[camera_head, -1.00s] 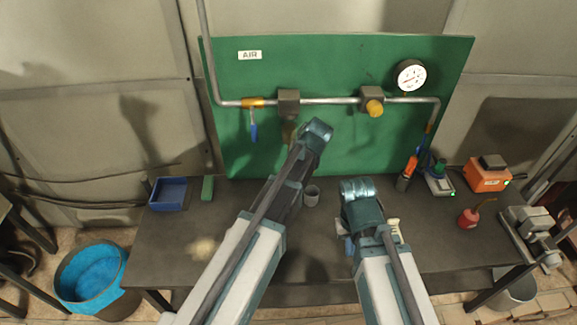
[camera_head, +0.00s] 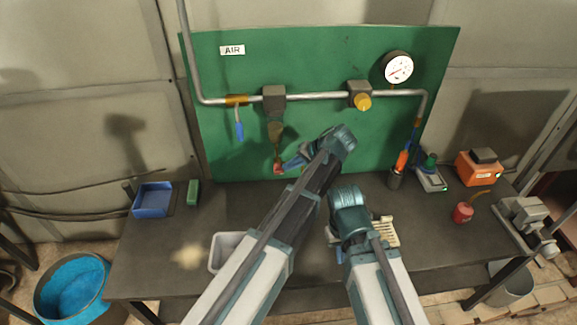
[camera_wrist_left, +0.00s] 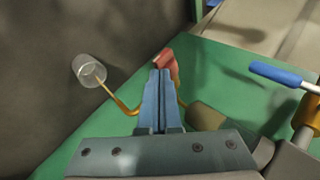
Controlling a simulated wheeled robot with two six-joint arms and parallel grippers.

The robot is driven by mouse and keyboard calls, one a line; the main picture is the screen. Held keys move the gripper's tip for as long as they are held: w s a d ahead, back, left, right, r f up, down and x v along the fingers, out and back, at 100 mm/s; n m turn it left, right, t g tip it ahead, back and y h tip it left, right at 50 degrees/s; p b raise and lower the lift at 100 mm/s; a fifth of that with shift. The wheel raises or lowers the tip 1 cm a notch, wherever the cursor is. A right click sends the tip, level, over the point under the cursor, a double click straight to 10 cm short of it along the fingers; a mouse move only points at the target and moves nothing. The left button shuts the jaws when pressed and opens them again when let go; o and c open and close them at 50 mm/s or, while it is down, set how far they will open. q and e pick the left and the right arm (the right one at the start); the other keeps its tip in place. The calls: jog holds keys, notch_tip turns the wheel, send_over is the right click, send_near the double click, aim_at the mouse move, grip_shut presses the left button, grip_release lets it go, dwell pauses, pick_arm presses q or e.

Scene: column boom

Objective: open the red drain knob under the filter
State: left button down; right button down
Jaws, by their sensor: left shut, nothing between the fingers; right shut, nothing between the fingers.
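The red drain knob (camera_head: 279,168) sits at the lower end of the filter (camera_head: 276,132), which hangs from the pipe on the green panel. My left gripper (camera_head: 287,165) is shut and empty, its blue fingertips right beside the knob. In the left wrist view the knob (camera_wrist_left: 167,60) shows just beyond the closed fingertips (camera_wrist_left: 161,74) and seems to touch them, though I cannot be sure. An amber tube (camera_wrist_left: 128,108) leads to a clear cup (camera_wrist_left: 88,70). The cup is hidden in the head view. My right gripper (camera_head: 340,254) is shut, low over the bench, its tips partly hidden.
The blue-handled valve (camera_head: 239,130) is left of the filter; the regulator with yellow knob (camera_head: 363,102) is right. A pale tray (camera_head: 217,252) lies partly under my left arm. A blue bin (camera_head: 153,199) and red oil can (camera_head: 463,213) stand on the bench (camera_head: 150,262).

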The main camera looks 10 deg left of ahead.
dwell(0.8)
jog(key=shift+r+p, duration=0.75)
